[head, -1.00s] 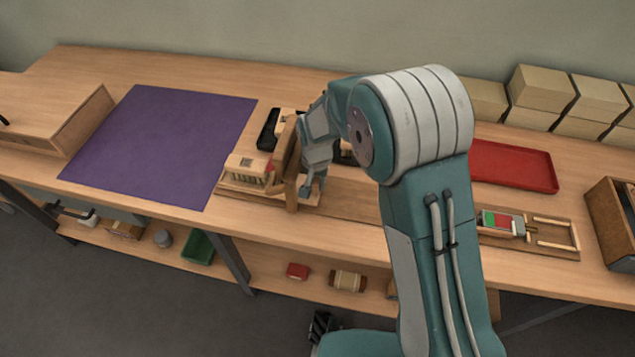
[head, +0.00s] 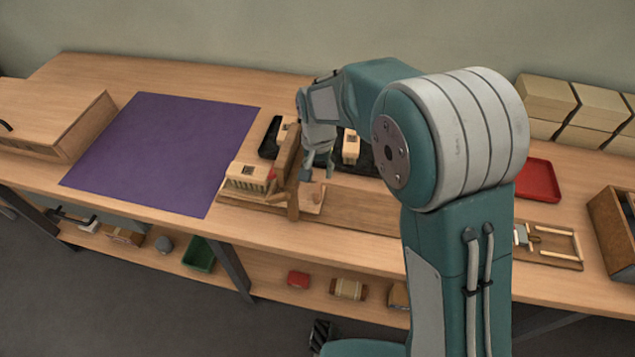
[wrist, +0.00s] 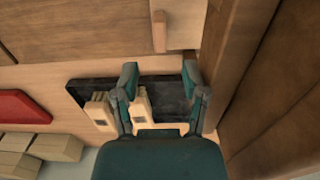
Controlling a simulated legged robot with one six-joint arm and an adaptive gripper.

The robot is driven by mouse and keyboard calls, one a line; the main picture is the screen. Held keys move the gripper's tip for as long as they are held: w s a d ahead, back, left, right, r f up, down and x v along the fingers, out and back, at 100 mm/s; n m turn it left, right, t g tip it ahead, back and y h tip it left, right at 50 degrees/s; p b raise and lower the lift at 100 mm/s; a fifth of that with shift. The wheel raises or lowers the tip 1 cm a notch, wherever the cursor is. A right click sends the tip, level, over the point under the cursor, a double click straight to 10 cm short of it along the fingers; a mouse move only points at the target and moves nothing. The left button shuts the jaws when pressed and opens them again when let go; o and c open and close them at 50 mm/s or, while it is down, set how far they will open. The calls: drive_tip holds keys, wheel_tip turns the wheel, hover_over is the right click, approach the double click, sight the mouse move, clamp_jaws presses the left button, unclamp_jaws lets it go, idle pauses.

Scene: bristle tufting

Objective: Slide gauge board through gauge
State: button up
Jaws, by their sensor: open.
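The gauge (head: 291,172) is an upright brown wooden frame on a pale base (head: 228,193) near the bench's front edge. A light wooden board with a row of tufts, which I take for the gauge board (head: 250,178), sits on the base against the gauge's left side. A small red mark shows where it meets the gauge. My gripper (head: 318,176) is on the right side of the gauge, pointing down, with nothing between its fingers. In the wrist view its two fingers (wrist: 160,82) are spread apart, and the gauge wall (wrist: 245,60) stands close at the right.
A black tray (head: 268,146) with small wooden blocks (head: 351,147) lies behind the gauge. A purple mat (head: 165,150) is left and clear. A red tray (head: 538,180), a wooden fixture (head: 555,246) and a wooden bin (head: 612,222) are right. Pale boxes (head: 546,98) line the back.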

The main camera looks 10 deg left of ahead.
drive_tip(key=shift+r, duration=1.55)
